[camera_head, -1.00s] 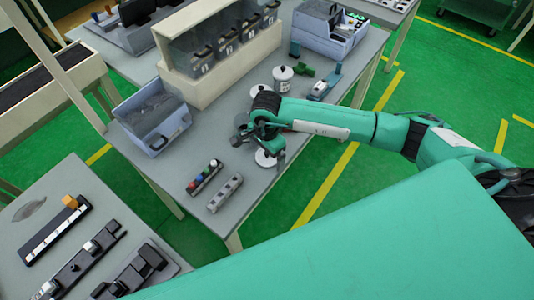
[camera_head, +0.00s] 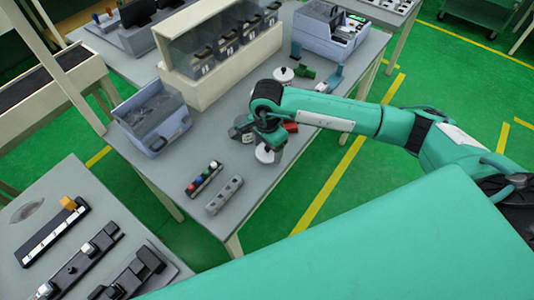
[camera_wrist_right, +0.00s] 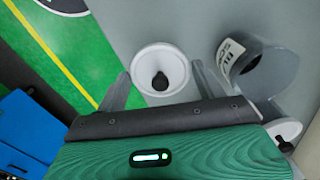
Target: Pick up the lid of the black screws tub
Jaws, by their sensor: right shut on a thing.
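My right gripper (camera_head: 268,143) is over the near part of the grey table. In the right wrist view, its two fingers (camera_wrist_right: 160,84) stand on either side of a round white lid (camera_wrist_right: 160,70) with a black knob, and it is shut on that lid. The lid also shows in the head view (camera_head: 267,154), just below the gripper. A dark tub (camera_wrist_right: 240,58) with partly legible lettering is beside the right finger in the wrist view; it is partly hidden by my gripper in the head view (camera_head: 240,131). My left gripper is not in view.
Another white-lidded tub (camera_head: 283,74) stands farther back. A second white lid (camera_wrist_right: 285,129) shows at the wrist view's right. A blue-grey bin (camera_head: 152,117) and two small block strips (camera_head: 204,178) (camera_head: 224,195) lie to the left. The table's right edge is close.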

